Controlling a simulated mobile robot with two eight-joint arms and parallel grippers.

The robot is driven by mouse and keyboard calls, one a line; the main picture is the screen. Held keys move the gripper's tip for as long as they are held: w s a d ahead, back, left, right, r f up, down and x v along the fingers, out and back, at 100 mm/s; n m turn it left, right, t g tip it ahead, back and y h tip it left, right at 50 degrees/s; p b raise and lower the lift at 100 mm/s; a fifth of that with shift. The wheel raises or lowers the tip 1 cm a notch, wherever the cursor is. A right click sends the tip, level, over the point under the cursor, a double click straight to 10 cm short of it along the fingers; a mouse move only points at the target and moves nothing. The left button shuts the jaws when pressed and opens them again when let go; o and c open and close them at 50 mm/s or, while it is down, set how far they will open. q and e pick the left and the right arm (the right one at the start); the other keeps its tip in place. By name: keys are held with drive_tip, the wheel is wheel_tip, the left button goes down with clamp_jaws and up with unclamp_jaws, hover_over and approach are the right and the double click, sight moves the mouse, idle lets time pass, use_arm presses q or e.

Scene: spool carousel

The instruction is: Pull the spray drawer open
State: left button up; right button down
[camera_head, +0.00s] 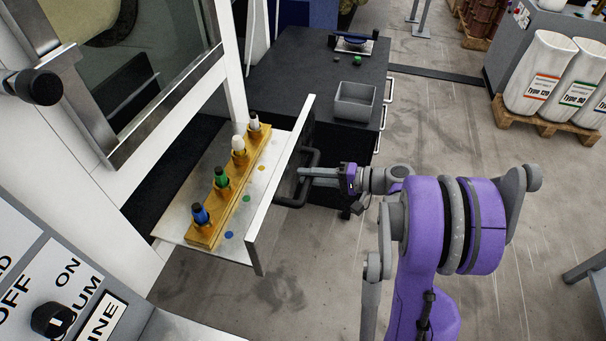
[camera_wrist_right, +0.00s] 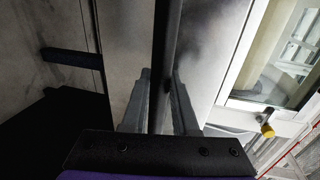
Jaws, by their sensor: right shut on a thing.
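The spray drawer (camera_head: 272,215) is pulled out from the white machine, with its inside showing in the head view. A yellow rack (camera_head: 208,229) stands in it, holding bottles with blue, green, white and dark tops. Matching coloured dots lie on the drawer floor beside it. The black drawer handle (camera_head: 294,203) is on the drawer's outer front. My right gripper (camera_head: 303,174) is at this handle, shut on it. In the right wrist view the dark handle bar (camera_wrist_right: 167,60) runs between the two fingers (camera_wrist_right: 160,105). My left gripper is not in view.
A dark cabinet (camera_head: 290,75) with a grey bin (camera_head: 355,103) on top stands just behind the drawer. Large white containers (camera_head: 540,72) on a pallet are at the far right. The floor in front of the drawer is clear.

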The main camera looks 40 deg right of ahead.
drive_tip(key=c, duration=0.7)
unclamp_jaws()
drive_tip(key=v, duration=1)
drive_tip(key=shift+s+d, duration=0.25)
drive_tip(key=shift+s, duration=0.1)
